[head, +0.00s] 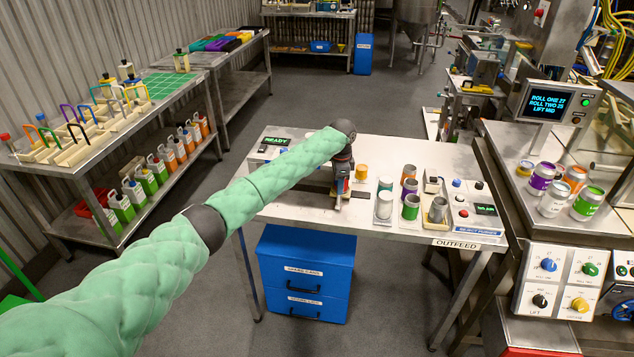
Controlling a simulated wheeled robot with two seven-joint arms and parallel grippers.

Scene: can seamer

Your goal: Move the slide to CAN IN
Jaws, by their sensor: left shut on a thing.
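My left arm reaches in from the left across the outfeed table (290,195). My left gripper (338,202) points down at the middle of the table and is shut on a small part, which looks like the slide, though the wrist and fingers hide most of it. A dark flat plate (361,193) lies just right of the fingers. A box with a green READY display (277,143) stands at the table's back left, partly behind my forearm. I cannot read any CAN IN mark. My right gripper is not in view.
Several cans, including a green-banded can (411,207), stand right of the gripper. The seamer's screen (549,101) reads LIFT MID. The table's front left is clear; a blue drawer unit (304,272) stands below.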

